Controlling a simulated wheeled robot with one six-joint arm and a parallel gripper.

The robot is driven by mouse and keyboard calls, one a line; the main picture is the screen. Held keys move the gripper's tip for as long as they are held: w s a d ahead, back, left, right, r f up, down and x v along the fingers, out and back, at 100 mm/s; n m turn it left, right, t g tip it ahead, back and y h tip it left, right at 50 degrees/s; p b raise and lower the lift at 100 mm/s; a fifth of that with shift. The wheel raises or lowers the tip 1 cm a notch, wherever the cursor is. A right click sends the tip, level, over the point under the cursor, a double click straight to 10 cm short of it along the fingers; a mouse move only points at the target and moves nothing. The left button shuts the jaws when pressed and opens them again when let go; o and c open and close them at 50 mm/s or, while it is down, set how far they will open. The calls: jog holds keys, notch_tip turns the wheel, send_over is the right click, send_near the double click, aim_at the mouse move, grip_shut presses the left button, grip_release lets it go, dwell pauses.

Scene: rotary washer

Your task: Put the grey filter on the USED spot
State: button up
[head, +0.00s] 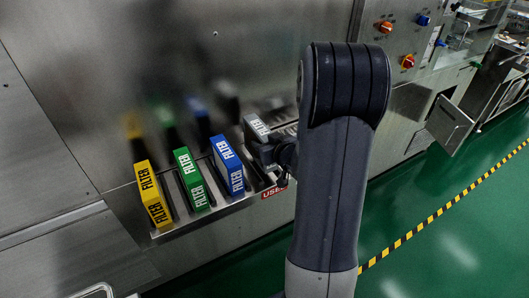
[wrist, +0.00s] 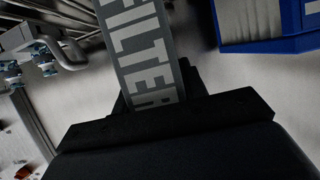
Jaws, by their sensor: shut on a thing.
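The grey filter (head: 257,128), with white FILTER lettering, is at the right end of the row of filters in the head view. My gripper (head: 276,153) is shut on it, with my arm partly covering the place. In the wrist view the grey filter (wrist: 143,45) stands out from between the black jaws. The red USED label (head: 273,191) is on the rack's front edge, below and right of the blue filter, and my arm hides its right end. The spot behind the label is mostly hidden, so I cannot tell whether the filter touches the rack.
The blue filter (head: 228,164) is close on the left of the grey one, and it shows in the wrist view (wrist: 268,28). The green filter (head: 192,180) and yellow filter (head: 153,195) stand farther left on the metal rack (head: 222,212). A steel wall (head: 250,45) rises behind them.

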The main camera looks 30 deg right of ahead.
jog(key=shift+f, duration=1.8)
jog(key=shift+f, duration=0.15)
jog(key=o, duration=1.1)
jog(key=shift+r, duration=0.25)
jog(key=shift+s, duration=0.45)
jog(key=v, duration=1.1)
jog(key=shift+r, duration=0.15)
